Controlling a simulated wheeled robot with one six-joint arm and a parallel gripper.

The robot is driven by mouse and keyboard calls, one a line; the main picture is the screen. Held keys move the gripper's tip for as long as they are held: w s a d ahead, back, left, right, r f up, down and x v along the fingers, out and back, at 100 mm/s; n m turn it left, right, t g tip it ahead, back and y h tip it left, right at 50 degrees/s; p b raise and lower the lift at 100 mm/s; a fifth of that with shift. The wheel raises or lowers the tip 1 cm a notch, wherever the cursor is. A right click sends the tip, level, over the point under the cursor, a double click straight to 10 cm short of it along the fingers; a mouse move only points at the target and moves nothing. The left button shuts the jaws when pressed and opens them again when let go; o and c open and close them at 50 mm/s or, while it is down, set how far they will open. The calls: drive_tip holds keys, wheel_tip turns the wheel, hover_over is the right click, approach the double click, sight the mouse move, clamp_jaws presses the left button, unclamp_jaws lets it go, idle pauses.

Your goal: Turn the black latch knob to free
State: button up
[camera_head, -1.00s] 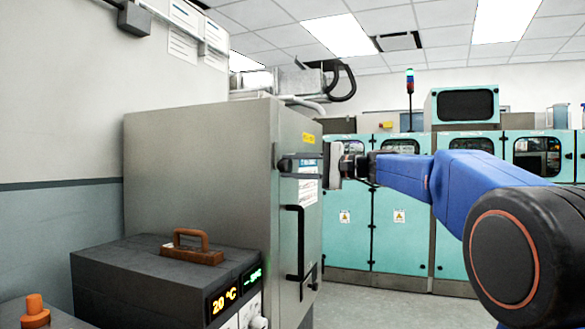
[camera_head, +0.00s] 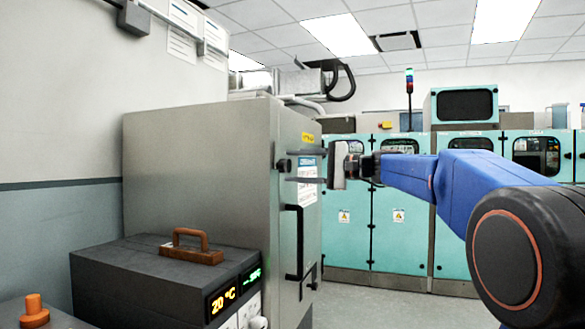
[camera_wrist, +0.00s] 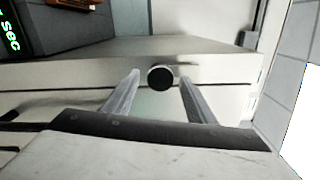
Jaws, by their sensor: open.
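The black latch knob (camera_head: 284,165) sits on the front of the grey metal cabinet (camera_head: 200,170), above its black door handle (camera_head: 299,240). In the wrist view the knob (camera_wrist: 160,78) appears as a round black disc, centred between my two fingers. My gripper (camera_head: 293,166) is open, with its fingertips just in front of the knob, one above and one below in the head view. The fingers are apart from the knob's sides. How far the knob is turned cannot be told.
A dark box (camera_head: 150,285) with a brown handle and a lit display stands before the cabinet at lower left. An orange knob (camera_head: 34,310) shows at the bottom left corner. Teal machine cabinets (camera_head: 345,240) line the back, with open floor in front.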

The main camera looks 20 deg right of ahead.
drive_tip(key=v, duration=1.6)
drive_tip(key=s+a+f+n+g+h, duration=0.1)
drive_tip(key=s+a+f+g+h, duration=0.1)
drive_tip(key=s+a+f, duration=0.45)
drive_tip(key=s+a+f+g+h, duration=0.1)
drive_tip(key=s+a+f+h, duration=0.15)
drive_tip(key=f, duration=0.65)
drive_tip(key=s+a+f+n+g+h, duration=0.1)
drive_tip(key=s+a+f+g+h, duration=0.1)
drive_tip(key=s+a+f, duration=0.45)
drive_tip(key=s+d+f+n+h, duration=0.3)
drive_tip(key=s+f, duration=0.5)
drive_tip(key=f, duration=0.5)
drive_tip(key=s+d+f+n+h, duration=0.4)
drive_tip(key=s+f, duration=0.5)
drive_tip(key=f, duration=0.3)
drive_tip(key=shift+s+d+f+g+h, duration=0.3)
drive_tip(key=shift+f+g+h, duration=0.1)
drive_tip(key=shift+h, duration=0.15)
drive_tip(key=shift+r, duration=0.1)
